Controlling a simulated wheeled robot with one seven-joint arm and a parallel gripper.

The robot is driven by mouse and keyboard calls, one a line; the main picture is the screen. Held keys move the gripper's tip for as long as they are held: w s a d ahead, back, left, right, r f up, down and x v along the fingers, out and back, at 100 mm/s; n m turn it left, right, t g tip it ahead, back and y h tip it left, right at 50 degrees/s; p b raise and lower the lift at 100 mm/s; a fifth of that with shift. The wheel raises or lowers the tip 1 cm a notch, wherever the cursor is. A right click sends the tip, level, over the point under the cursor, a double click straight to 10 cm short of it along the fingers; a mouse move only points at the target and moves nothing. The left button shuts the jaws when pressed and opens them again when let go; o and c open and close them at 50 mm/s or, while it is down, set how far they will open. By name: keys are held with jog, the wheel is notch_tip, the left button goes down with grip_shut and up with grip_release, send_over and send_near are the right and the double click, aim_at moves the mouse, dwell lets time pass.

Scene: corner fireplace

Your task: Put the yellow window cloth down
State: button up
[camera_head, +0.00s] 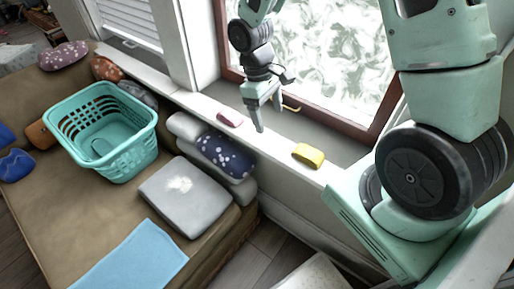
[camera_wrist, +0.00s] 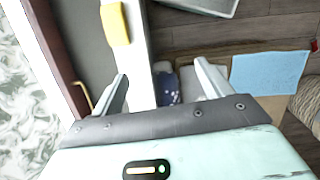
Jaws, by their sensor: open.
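The yellow window cloth (camera_head: 308,155) lies on the white window sill (camera_head: 268,147), to the right of my gripper in the head view. In the wrist view the yellow cloth (camera_wrist: 115,24) lies near the top, beyond the fingertips and apart from them. My gripper (camera_head: 260,113) hangs over the sill, between the yellow cloth and a pink cloth (camera_head: 230,117). In the wrist view my gripper (camera_wrist: 160,80) has its fingers wide apart, with nothing held between them.
The window frame (camera_head: 335,125) with a brass handle (camera_head: 291,106) stands close behind my gripper. Below the sill is a brown couch (camera_head: 100,215) with a teal basket (camera_head: 103,130), cushions, a grey folded item (camera_head: 186,195) and a blue towel (camera_head: 135,262).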

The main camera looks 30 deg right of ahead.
jog(key=s+a+r+n+t+y, duration=0.1)
jog(key=s+a+r, duration=0.5)
jog(key=s+a, duration=0.2)
jog(key=s+a+r+n+t, duration=0.1)
jog(key=s+a+r, duration=0.5)
jog(key=s+a, duration=0.3)
jog(key=shift+s+a+r+n+t+y, duration=0.3)
jog(key=shift+s+r+n+t+y, duration=0.1)
jog(key=shift+s, duration=0.3)
jog(key=shift+r, duration=0.1)
